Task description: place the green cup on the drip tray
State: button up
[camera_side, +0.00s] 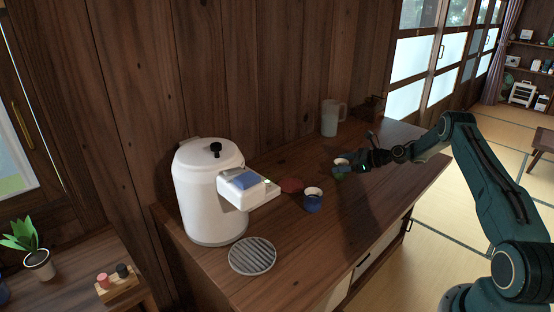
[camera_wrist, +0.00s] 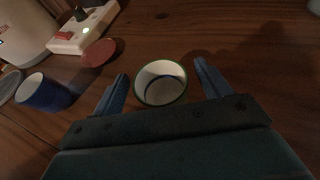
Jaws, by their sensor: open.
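The green cup, white inside with a green rim, stands upright in the wrist view (camera_wrist: 160,68), between my two blue fingers. My gripper (camera_wrist: 161,86) is open around it, with a gap visible on each side. In the side view the cup (camera_side: 338,175) is partly hidden by my gripper (camera_side: 348,165). The drip tray (camera_side: 252,257), a round grey slatted disc, lies on the counter in front of the white dispenser, with nothing on it. Part of it shows at the left edge of the wrist view (camera_wrist: 9,86).
A blue cup (camera_side: 313,202) stands between the green cup and the tray. A dark red disc (camera_side: 291,185) lies beside the white dispenser (camera_side: 210,190), whose spout juts over the counter. A pale jug (camera_side: 331,118) stands at the back. The counter's front right is clear.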

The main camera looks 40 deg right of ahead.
jog(key=shift+x, duration=1.1)
jog(key=c, duration=1.2)
jog(key=shift+r, duration=0.15)
notch_tip(320, 180, up, 20)
